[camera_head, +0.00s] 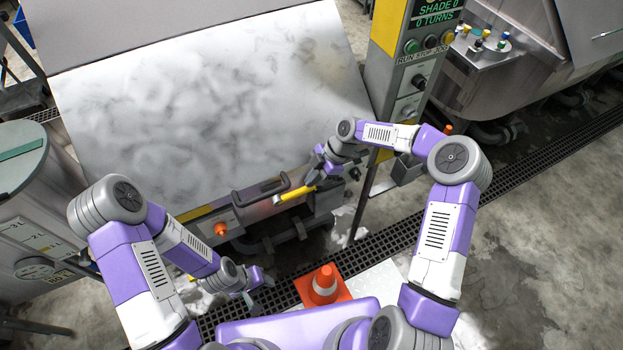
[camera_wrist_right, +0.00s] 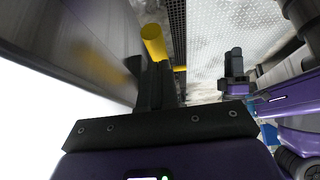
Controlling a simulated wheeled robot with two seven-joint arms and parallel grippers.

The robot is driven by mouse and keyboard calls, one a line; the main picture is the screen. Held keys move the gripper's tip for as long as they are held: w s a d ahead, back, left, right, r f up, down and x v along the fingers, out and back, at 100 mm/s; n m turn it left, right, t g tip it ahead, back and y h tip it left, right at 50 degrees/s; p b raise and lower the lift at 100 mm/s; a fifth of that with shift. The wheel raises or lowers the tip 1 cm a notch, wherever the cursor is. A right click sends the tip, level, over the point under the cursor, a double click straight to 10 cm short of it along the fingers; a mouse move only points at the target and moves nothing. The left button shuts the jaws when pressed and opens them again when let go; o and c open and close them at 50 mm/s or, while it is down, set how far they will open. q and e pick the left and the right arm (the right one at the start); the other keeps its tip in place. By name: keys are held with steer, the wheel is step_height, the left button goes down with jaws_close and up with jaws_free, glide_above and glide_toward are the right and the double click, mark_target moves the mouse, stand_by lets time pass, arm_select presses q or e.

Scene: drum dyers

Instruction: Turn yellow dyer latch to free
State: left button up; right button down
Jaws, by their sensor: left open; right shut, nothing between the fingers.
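The yellow latch handle (camera_head: 295,194) sticks out at the front edge of the large dyer, below its pale marbled lid (camera_head: 215,105). My right gripper (camera_head: 316,178) is at the right end of the handle. In the right wrist view the shut, empty fingers (camera_wrist_right: 158,84) point at the yellow handle (camera_wrist_right: 153,42), which shows just beyond their tips. I cannot tell whether they touch it. My left gripper (camera_head: 258,284) is open and empty, low in front of the dyer, apart from the latch.
A dark grab handle (camera_head: 258,190) sits left of the latch, with an orange knob (camera_head: 220,229) below it. A control column (camera_head: 412,65) stands to the right. An orange cone (camera_head: 324,287) stands on the floor near my base. Floor at the right is clear.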

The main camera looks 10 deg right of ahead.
stand_by(0.6)
steer(key=s+v, duration=0.1)
steer(key=v, duration=1.2)
steer(key=s+a+f+m+b, duration=0.1)
steer(key=s+a+f+m, duration=0.15)
steer(key=f, duration=0.45)
steer(key=s+a+f+m+b, duration=0.2)
steer(key=a+f+m, duration=0.15)
steer(key=f, duration=0.35)
steer(key=s+a+f+m+b, duration=0.1)
steer(key=s+a+f+m, duration=0.1)
steer(key=s+f+m, duration=0.3)
steer(key=s+f+m+t+h+b, duration=0.1)
steer(key=s+f+m+b, duration=0.3)
steer(key=s+f+m, duration=0.8)
steer(key=s+d+f+h, duration=0.1)
steer(key=s+f, duration=0.2)
steer(key=shift+s+m+t, duration=0.3)
steer(key=shift+m, duration=0.1)
steer(key=shift+f, duration=0.1)
